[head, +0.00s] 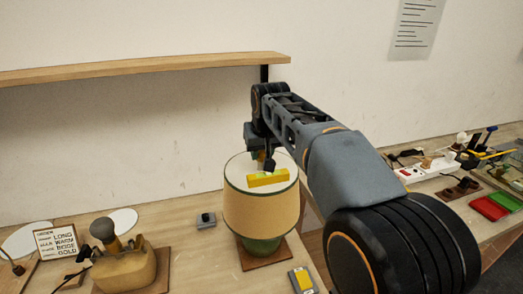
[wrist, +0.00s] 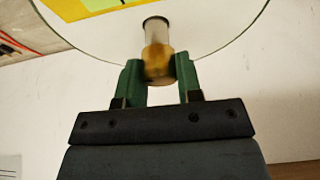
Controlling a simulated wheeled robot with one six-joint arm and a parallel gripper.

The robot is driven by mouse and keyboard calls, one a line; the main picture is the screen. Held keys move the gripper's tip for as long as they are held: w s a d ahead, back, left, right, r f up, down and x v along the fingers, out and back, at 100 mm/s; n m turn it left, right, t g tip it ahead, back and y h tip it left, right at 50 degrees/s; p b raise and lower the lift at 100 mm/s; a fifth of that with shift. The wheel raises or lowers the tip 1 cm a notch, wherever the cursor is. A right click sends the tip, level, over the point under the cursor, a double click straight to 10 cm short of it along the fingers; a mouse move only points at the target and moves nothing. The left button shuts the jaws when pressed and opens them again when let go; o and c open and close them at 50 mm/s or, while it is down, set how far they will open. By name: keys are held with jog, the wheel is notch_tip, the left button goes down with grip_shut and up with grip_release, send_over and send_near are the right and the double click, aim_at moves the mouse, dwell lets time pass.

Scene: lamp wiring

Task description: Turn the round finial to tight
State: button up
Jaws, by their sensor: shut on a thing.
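The round finial (wrist: 157,66) is a small gold knob on a pale post at the top of the lamp, seen in the wrist view. My gripper (wrist: 160,82) has its green fingers on either side of the finial and is shut on it. In the head view my gripper (head: 262,160) is over the top of the lampshade (head: 262,212), and the finial is hidden there. The shade is beige with a dark green rim, on a green lamp base (head: 262,245) that stands upright on a brown board (head: 265,260).
A yellow bar (head: 268,177), seemingly a level, lies on the shade top beside the gripper. A tan lamp base (head: 125,266) and an order sign (head: 56,241) stand at the left. A wooden shelf (head: 140,67) runs along the wall behind. Red and green trays (head: 495,206) are at the right.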

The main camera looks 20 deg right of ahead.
jog(key=m+h, duration=0.1)
jog(key=m, duration=0.3)
jog(key=shift+r+m+h, duration=0.1)
jog(key=shift+m+h, duration=0.2)
jog(key=shift+h, duration=0.1)
jog(key=m+g+h+p, duration=0.1)
jog(key=m, duration=0.3)
jog(key=shift+m+h, duration=0.3)
jog(key=o, duration=0.9)
jog(key=shift+o, duration=0.2)
jog(key=p+v, duration=0.1)
jog(key=v, duration=1.2)
jog(key=shift+r, duration=0.4)
jog(key=shift+w+g, duration=0.1)
jog(key=shift+g, duration=0.2)
